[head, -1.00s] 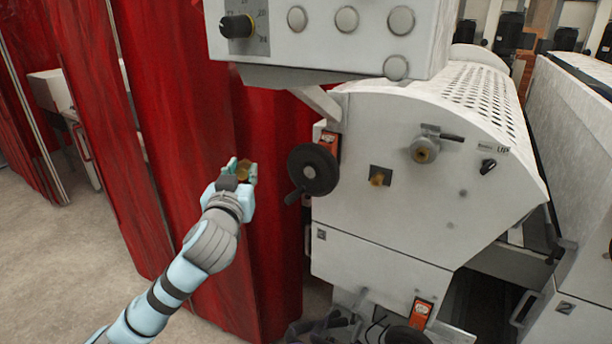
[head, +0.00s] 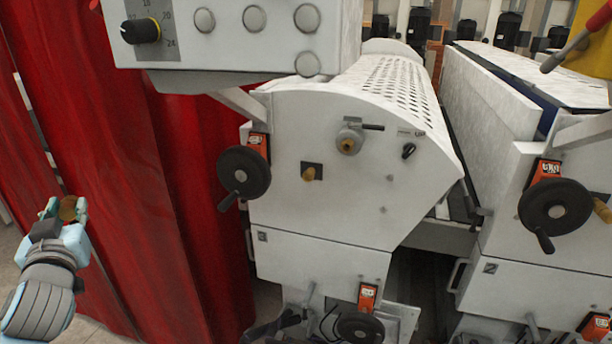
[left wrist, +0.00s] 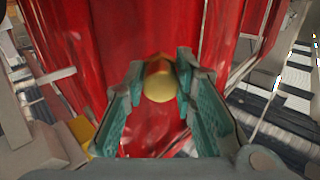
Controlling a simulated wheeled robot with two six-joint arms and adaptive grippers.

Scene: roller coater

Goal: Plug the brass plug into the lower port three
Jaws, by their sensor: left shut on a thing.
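My left gripper (head: 65,209) is at the lower left of the head view, in front of the red curtain and well to the left of the machine. It is shut on the brass plug (head: 68,209). In the left wrist view the plug (left wrist: 158,84) sits between the two teal fingertips, its round end towards the camera. The white machine's side panel (head: 345,205) carries a brass fitting on a dark square plate (head: 310,172) and a grey valve with a brass end (head: 349,139). I cannot read which port is number three. My right gripper is not in view.
A black handwheel (head: 243,172) juts out at the panel's left edge. A control box (head: 235,35) overhangs the panel. A second machine with a handwheel (head: 555,205) stands at the right. The red curtain (head: 130,130) hangs behind my left arm.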

